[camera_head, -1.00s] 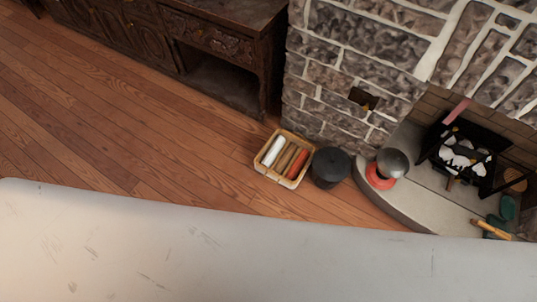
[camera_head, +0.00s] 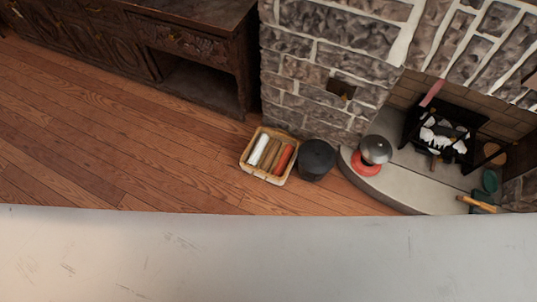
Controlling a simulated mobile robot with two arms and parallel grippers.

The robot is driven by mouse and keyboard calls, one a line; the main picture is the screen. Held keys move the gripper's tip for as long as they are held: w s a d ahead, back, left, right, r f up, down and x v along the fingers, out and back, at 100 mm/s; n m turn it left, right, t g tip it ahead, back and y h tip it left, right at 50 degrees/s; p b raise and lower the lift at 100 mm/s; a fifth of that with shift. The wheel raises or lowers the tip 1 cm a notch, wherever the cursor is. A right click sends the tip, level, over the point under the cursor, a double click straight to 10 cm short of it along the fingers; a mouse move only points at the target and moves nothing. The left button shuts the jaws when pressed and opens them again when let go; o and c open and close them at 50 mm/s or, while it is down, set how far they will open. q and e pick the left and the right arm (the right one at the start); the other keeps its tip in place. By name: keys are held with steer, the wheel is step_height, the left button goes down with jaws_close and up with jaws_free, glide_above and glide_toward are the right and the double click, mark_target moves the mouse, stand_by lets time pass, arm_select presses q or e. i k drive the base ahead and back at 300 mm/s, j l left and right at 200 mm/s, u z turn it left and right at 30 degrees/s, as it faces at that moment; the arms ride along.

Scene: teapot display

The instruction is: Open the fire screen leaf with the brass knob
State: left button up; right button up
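In the head view, a black metal framework (camera_head: 411,124) stands in the fireplace at the right, around a dark and white pile (camera_head: 444,136). Dark panels show at its sides, and these may be the fire screen's leaves. I cannot make out a brass knob or tell how far any leaf is open. Neither of my grippers is in view.
A grey hearth slab (camera_head: 394,178) has a curved front edge. On it are a grey rounded pot (camera_head: 376,149), a red ring (camera_head: 365,168) and green items (camera_head: 489,181). A black bucket (camera_head: 317,159) and a basket (camera_head: 248,160) of rolls stand on the wooden floor, near a dark cabinet (camera_head: 245,60).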

mark_target(452, 139)
steer(key=z, duration=1.55)
